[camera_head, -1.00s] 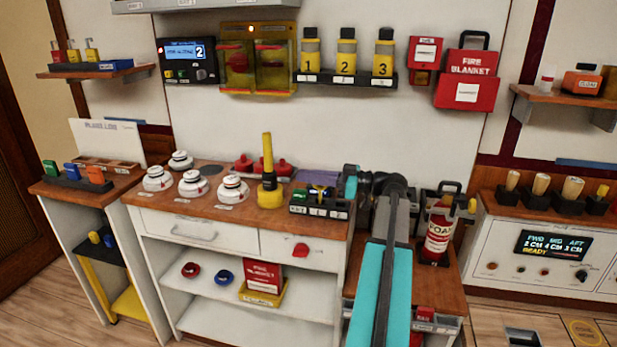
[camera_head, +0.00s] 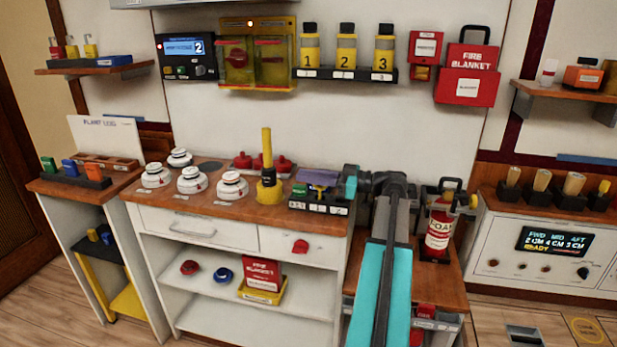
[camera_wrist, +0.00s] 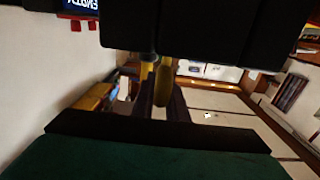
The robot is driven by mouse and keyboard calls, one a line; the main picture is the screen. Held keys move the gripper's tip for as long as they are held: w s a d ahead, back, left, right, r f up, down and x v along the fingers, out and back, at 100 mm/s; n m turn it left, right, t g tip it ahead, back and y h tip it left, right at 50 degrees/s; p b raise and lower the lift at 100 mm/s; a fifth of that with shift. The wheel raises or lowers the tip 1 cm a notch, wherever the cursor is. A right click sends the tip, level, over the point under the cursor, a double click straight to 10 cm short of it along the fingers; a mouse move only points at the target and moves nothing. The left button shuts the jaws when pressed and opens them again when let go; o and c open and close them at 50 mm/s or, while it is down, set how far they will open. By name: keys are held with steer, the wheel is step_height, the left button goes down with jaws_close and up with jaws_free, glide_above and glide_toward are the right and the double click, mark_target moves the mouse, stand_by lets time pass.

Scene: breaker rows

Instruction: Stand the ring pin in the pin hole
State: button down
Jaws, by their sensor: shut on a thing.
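My gripper (camera_wrist: 160,98) shows in the wrist view, with its two dark fingers close together around a slim yellow piece (camera_wrist: 165,74). I take this piece to be the ring pin, but its ring does not show clearly. In the head view my arm reaches over the right end of the bench, and I cannot make out the fingers there. I cannot pick out the pin hole in either view. A red FOAM extinguisher (camera_head: 438,232) stands upright to the right of my arm.
The wooden bench (camera_head: 225,205) holds white domed detectors (camera_head: 192,181), a yellow upright tool (camera_head: 268,180) and a small rack (camera_head: 318,205). Numbered yellow bottles (camera_head: 346,48) and a fire blanket box (camera_head: 467,80) are on the wall. A control panel (camera_head: 550,240) stands right.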

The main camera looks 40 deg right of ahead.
steer(key=shift+f+b, duration=0.35)
steer(key=c, duration=1.7)
jaws_free()
steer(key=shift+o, duration=0.2)
steer(key=shift+s, duration=0.15)
steer(key=v, duration=1.3)
steer(key=shift+s+d+b, duration=0.25)
steer(key=shift+b, duration=0.05)
steer(key=shift+f, duration=0.1)
